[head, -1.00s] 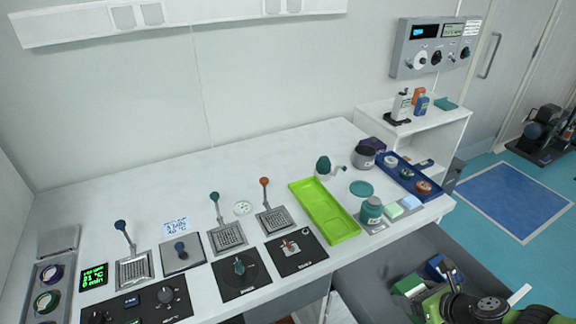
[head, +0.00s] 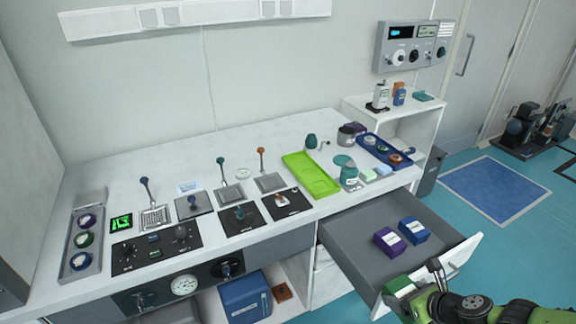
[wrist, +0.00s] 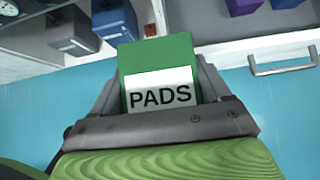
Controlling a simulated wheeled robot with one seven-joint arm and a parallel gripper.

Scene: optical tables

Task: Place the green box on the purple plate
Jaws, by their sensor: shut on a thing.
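The green box (wrist: 158,60), with a white label reading "PADS", is held between the fingers of my gripper (wrist: 160,95) in the wrist view. In the head view, the green box (head: 399,285) shows in my gripper (head: 408,290) at the near left corner of the open drawer, seemingly just outside it.
The open drawer (head: 350,232) holds a purple box (head: 390,241) and a blue box (head: 413,230). Bare tabletop lies behind the panels.

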